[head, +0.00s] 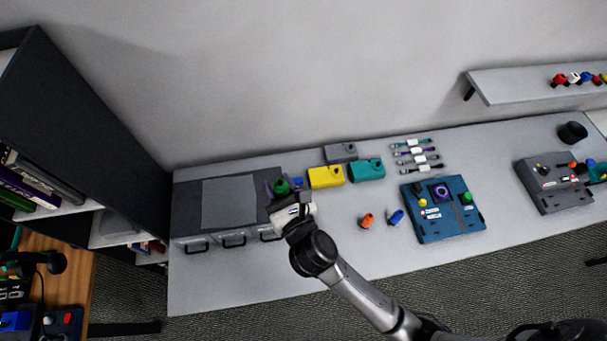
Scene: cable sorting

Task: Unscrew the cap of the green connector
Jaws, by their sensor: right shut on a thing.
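My right gripper (281,195) is over the right end of the dark grey drawer unit, its arm reaching up from the lower right. It is shut on a small green piece, the green connector (282,187), which shows between the dark fingers. The fingers and the white gripper body hide part of it, so I cannot tell cap from body or whether the thread is engaged. Another green round piece (466,197) sits on the right side of the blue board (445,228). My left gripper is not in view.
The drawer unit (187,209) has a grey mat (229,203) on top. Yellow (325,177), teal (367,170) and grey (341,153) blocks stand to its right. Orange (366,220) and blue (396,217) pieces lie in front. The table's front left is clear. A shelf (530,84) hangs at upper right.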

